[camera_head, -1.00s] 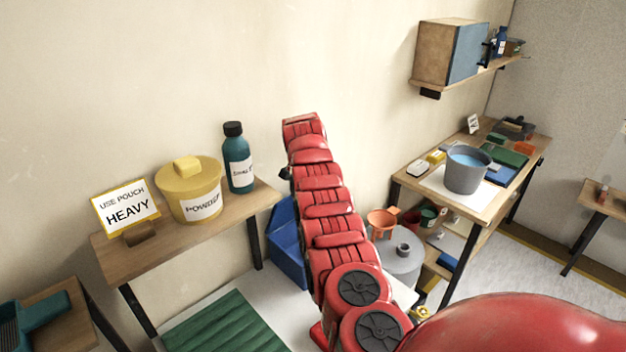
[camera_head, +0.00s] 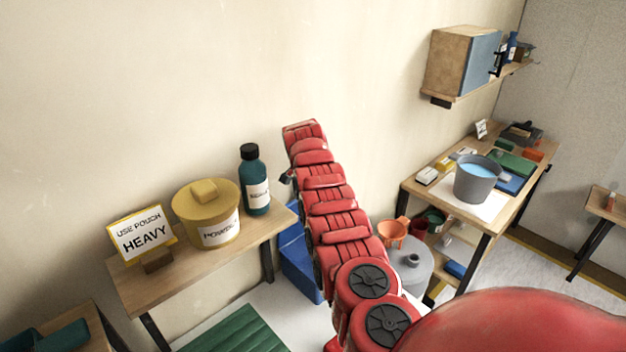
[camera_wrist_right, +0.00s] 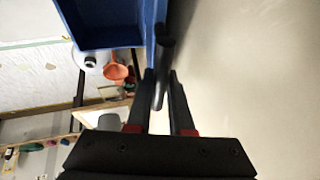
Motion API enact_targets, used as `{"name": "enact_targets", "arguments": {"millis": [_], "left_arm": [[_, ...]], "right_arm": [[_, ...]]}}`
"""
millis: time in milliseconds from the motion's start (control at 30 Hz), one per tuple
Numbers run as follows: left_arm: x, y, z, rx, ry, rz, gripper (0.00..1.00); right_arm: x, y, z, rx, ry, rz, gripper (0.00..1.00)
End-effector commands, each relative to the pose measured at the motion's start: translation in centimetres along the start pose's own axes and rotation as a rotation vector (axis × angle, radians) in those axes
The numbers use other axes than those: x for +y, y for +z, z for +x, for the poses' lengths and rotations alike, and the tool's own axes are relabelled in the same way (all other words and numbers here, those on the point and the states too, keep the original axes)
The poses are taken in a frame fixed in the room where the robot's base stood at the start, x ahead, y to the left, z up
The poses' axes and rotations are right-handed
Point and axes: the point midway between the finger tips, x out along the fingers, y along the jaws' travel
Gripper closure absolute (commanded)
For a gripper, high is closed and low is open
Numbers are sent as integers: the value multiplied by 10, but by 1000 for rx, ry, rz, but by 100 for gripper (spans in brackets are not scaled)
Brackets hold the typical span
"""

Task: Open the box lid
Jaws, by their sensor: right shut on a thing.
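The blue box (camera_head: 296,262) stands by the wall, largely hidden behind my red right arm in the head view. In the right wrist view a blue part of it (camera_wrist_right: 110,38) fills the top, its rim facing me. A dark rod-like handle (camera_wrist_right: 164,65) runs along its right edge, close to the wall. My right gripper (camera_wrist_right: 164,95) is shut on this handle, with one finger on each side. I cannot tell how far the lid is lifted. My left gripper is in neither view.
A wooden bench (camera_head: 165,284) at left holds a yellow tub (camera_head: 205,212), teal bottle (camera_head: 255,180) and sign (camera_head: 143,236). An orange funnel (camera_head: 393,232) and grey container (camera_head: 411,266) stand right of my arm. A table with a grey bucket (camera_head: 477,182) is beyond.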

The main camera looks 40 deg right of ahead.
Motion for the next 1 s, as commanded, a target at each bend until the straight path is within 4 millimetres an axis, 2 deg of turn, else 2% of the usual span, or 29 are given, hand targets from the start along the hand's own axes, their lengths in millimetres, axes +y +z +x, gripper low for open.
{"name": "enact_targets", "arguments": {"millis": [200,767,800,933,1000], "left_arm": [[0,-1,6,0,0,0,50],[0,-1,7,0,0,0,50],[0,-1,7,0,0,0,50],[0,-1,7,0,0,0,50],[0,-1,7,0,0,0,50]], "right_arm": [[-2,0,-1,-2,1,0,100],[-2,1,0,-1,1,0,100],[-2,1,0,-1,1,0,75],[-2,0,0,-1,1,0,52],[-2,0,0,-1,1,1,50]]}}
